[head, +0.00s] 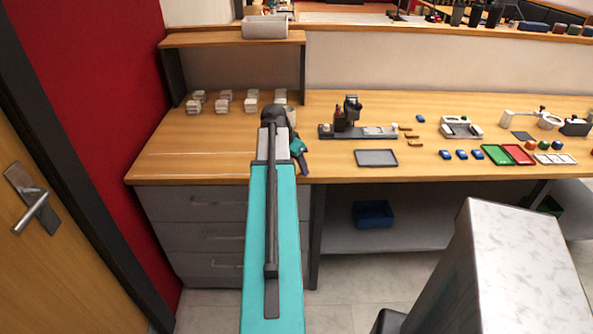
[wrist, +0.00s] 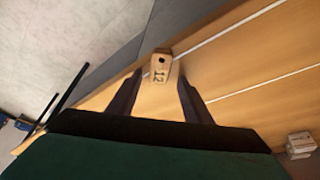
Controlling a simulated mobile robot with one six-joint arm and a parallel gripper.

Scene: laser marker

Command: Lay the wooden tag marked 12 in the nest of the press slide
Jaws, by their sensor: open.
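The wooden tag marked 12 (wrist: 158,66) shows in the wrist view, its number and a dark hole facing the camera. It sits between the tips of my gripper (wrist: 160,78), which is open, with a gap on each side of it. In the head view my gripper (head: 301,160) is over the front of the bench, partly hidden by my arm, and the tag there is hidden. A dark press (head: 349,112) stands to its right on a long base, with a light slide (head: 379,132) reaching right. The nest is too small to make out.
Several small brown pieces (head: 411,136) lie right of the slide. A grey tray (head: 376,158) lies in front of the press. Pale blocks (head: 222,106) stand at the back left, under a shelf (head: 235,39). The bench (head: 185,150) is clear at front left.

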